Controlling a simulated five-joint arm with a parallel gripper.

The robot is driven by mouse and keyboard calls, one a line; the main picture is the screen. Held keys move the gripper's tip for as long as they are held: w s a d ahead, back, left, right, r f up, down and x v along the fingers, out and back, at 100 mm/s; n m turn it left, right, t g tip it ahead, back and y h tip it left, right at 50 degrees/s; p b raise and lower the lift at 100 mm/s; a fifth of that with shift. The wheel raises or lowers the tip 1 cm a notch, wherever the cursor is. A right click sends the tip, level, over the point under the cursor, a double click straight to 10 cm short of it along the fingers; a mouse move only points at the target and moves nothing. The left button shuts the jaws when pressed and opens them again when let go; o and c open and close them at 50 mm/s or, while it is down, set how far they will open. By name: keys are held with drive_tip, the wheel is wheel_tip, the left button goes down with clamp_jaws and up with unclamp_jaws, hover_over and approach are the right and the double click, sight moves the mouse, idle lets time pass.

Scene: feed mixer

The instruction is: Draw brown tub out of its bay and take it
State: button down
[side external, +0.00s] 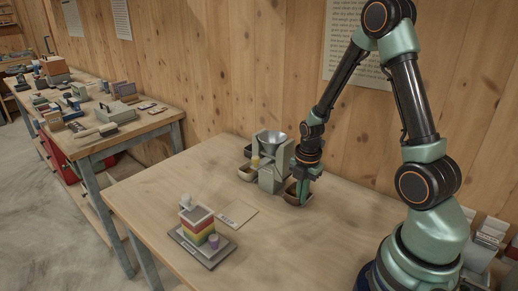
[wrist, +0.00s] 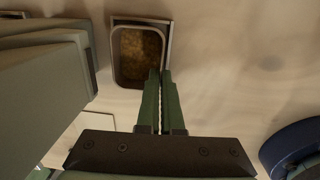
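The brown tub (side external: 291,195) sits low at the right side of the feed mixer (side external: 271,160), in side external view. In the wrist view a tub (wrist: 140,57) with brown grainy contents lies inside a grey three-sided bay frame (wrist: 113,25). My gripper (side external: 303,190) points down at this tub and hides part of it. In the wrist view the green fingers of my gripper (wrist: 160,74) are close together with a narrow gap. Their tips overlap the tub's near right corner, one over the inside, one over the right rim. Whether they clamp the wall is unclear.
Another tub (side external: 247,173) sits at the mixer's left side. A pale card (side external: 238,214) and a tray with a striped block stack (side external: 197,225) lie nearer the front left. The grey-green mixer body (wrist: 50,70) stands close at left. The table's front right is clear.

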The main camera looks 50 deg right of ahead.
drive_tip(key=shift+a, duration=0.1)
idle(0.7)
drive_tip(key=shift+a, duration=4.9)
drive_tip(key=c, duration=1)
unclamp_jaws()
drive_tip(key=shift+r, duration=0.5)
wheel_tip(320, 180, up, 11)
drive_tip(key=shift+s, duration=0.35)
